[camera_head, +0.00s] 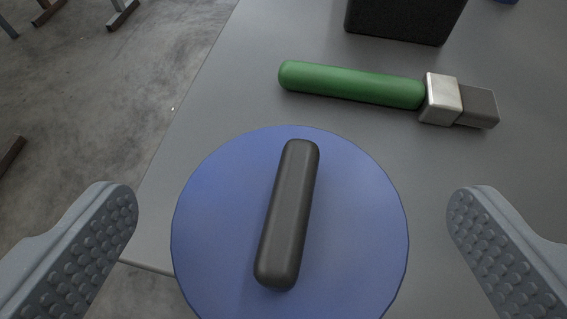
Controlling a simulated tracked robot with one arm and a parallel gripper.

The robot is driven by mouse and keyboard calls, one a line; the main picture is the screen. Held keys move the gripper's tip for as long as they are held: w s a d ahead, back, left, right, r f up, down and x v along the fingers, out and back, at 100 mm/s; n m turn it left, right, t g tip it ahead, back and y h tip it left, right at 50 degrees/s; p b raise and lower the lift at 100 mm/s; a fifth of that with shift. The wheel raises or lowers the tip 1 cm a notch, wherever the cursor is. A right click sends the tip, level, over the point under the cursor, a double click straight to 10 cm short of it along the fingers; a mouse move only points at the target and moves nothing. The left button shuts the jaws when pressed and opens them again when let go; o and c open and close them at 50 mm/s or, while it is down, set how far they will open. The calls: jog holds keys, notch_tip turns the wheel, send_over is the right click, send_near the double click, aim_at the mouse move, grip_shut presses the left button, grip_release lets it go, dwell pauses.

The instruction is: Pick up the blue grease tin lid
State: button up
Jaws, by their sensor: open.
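The blue grease tin lid (215,220) is a flat blue disc with a dark grey bar handle (288,215) across its middle. It fills the lower centre of the view, and its bottom edge is cut off by the frame. My gripper (292,215) is open, with one padded finger to the left of the lid and one to the right. Neither finger appears to touch the lid or its handle. Whether a tin is under the lid is hidden.
A tool with a green handle (350,85) and a metal and grey head (442,99) lies on the grey table (230,90) beyond the lid. A black box (405,18) stands at the back. The table's left edge runs close beside the lid, with concrete floor (90,110) beyond.

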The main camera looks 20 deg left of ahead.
jog(key=x, duration=0.2)
jog(key=shift+w+a+f+b, duration=0.15)
jog(key=shift+w+b, duration=0.15)
jog(key=shift+w, duration=0.05)
jog(key=shift+s, duration=0.1)
jog(key=c, duration=1.5)
grip_shut()
